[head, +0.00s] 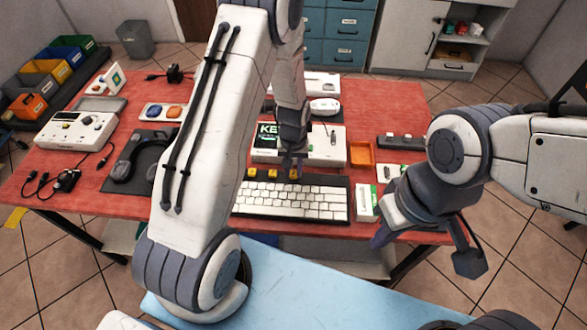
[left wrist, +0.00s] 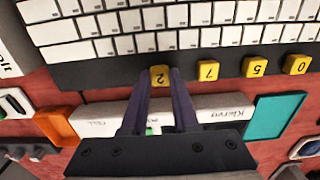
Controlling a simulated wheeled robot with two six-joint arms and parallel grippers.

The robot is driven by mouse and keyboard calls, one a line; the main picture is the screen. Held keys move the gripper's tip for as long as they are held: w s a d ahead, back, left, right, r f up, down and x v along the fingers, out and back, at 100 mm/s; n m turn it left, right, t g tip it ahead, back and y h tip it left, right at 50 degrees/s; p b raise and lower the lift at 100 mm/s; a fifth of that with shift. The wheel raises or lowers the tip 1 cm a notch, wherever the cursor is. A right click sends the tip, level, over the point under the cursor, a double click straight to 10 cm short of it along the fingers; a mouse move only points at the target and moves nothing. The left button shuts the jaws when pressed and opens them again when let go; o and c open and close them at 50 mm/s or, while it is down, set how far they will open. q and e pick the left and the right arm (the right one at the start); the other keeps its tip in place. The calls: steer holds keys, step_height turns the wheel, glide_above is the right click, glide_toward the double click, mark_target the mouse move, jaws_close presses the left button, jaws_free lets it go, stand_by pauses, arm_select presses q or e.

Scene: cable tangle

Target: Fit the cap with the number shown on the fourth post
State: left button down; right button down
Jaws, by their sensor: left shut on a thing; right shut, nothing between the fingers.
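Yellow caps stand in a row on the dark strip along the far edge of the white keyboard (head: 292,203). In the left wrist view their digits read 2, 7 (left wrist: 208,71), 5 (left wrist: 255,66) and 0 (left wrist: 297,66). My left gripper (head: 293,173) reaches down over the right end of this row. Its fingers (left wrist: 160,88) are shut on the 2 cap (left wrist: 160,76), still in line with the others. A white device (head: 328,148) with a green "KE" panel (head: 268,136) stands behind, partly hidden by my arm. I cannot make out posts. My right gripper (head: 379,238) is shut and empty near the front edge.
An orange tray (head: 360,153) lies right of the device; a teal tray (left wrist: 275,117) shows in the left wrist view. A green-and-white box (head: 366,203) stands right of the keyboard.

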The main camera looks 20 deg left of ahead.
arm_select(q)
steer(key=shift+f, duration=0.4)
stand_by(0.3)
steer(key=c, duration=0.6)
jaws_free()
steer(key=shift+r, duration=0.15)
steer(key=shift+r+p, duration=1.85)
steer(key=shift+r, duration=0.55)
